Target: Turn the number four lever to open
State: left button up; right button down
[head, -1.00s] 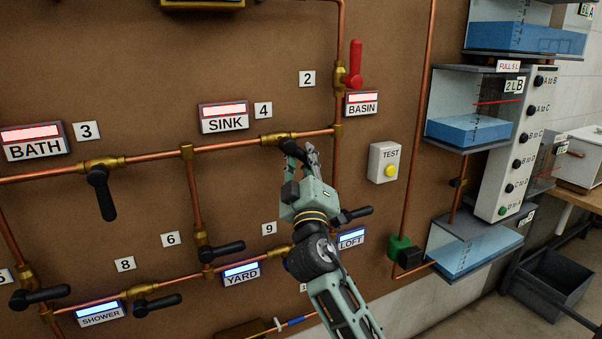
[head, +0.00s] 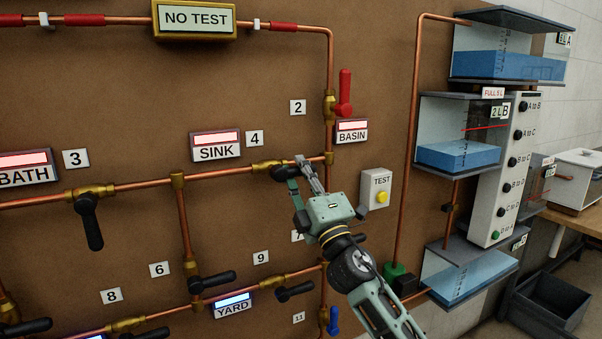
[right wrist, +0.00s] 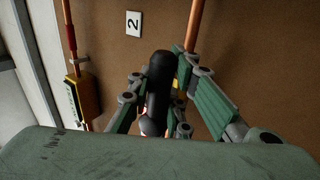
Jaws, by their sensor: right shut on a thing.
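The number four lever (head: 283,173) is a short black handle on the brass valve (head: 264,167) of the copper pipe, below the SINK sign (head: 216,148) and the number 4 plate (head: 254,139). It lies nearly along the pipe, pointing right, partly hidden by my fingers. My right gripper (head: 298,176) is shut on this lever, with its palm below and right of it. In the right wrist view the black handle (right wrist: 158,88) stands between the two fingers. The SINK lamp is lit red. My left gripper is not in view.
A red lever (head: 344,93) stands upright by the number 2 plate (head: 298,107), right of my gripper. The number 3 lever (head: 90,222) hangs down at left. Other black levers and pipes lie below.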

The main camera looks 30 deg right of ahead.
jog(key=shift+a+f+n, duration=0.2)
jog(key=shift+a+n, duration=0.05)
jog(key=shift+n, duration=0.05)
jog(key=c, duration=2)
grip_release()
jog(key=o, duration=0.4)
jog(key=shift+s+r, duration=0.1)
jog(key=shift+r, duration=0.1)
jog(key=shift+d+f, duration=0.1)
jog(key=v, duration=1.1)
jog(key=shift+s+f, duration=0.15)
jog(key=shift+s, duration=0.25)
